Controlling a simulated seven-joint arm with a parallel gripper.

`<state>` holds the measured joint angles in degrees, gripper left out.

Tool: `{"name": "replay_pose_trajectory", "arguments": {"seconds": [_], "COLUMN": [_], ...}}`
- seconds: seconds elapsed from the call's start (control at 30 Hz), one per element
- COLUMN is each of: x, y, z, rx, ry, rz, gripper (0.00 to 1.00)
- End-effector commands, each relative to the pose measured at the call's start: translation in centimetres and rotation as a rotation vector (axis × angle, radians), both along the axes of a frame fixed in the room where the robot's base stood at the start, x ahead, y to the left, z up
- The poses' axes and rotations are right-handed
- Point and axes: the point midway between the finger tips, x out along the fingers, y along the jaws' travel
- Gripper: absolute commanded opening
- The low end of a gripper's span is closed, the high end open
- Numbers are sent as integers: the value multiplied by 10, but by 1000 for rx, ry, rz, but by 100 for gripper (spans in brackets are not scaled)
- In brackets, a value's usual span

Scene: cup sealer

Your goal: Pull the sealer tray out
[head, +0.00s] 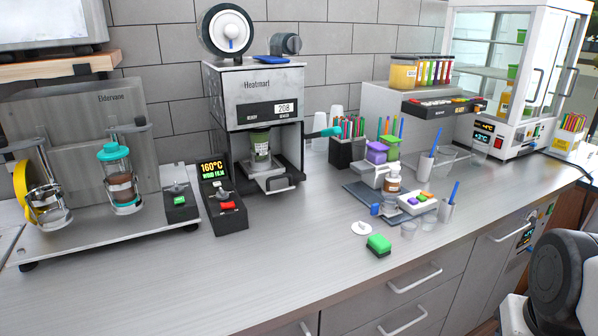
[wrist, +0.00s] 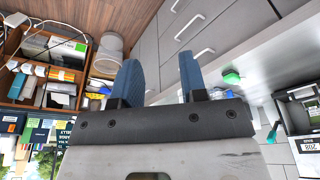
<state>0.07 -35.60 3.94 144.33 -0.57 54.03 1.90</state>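The cup sealer (head: 262,85) stands against the tiled wall, left of centre in the head view, a silver and black machine with a teal lever (head: 325,132) on its right. Its tray (head: 280,184) is low at the front, under a clear holder and a green-topped cup (head: 260,142). I cannot tell how far in the tray sits. Part of the sealer (wrist: 302,115) shows at the right edge of the wrist view. My gripper (wrist: 160,72) has two blue fingers apart with nothing between them. It is away from the sealer, and its fingers do not show in the head view.
A control box (head: 223,205) reading 160°C stands left of the sealer. A pen holder (head: 347,150), pastel boxes and small bottles stand to its right. The counter before the sealer is clear.

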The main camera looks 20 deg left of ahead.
Motion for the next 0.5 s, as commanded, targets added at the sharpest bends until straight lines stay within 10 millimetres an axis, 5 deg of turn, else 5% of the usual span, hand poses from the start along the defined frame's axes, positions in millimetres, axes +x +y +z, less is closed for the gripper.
{"name": "replay_pose_trajectory", "arguments": {"seconds": [0.5], "x": [99], "y": [38], "z": [48], "rx": [52], "ry": [9], "rz": [-105], "gripper": [40]}}
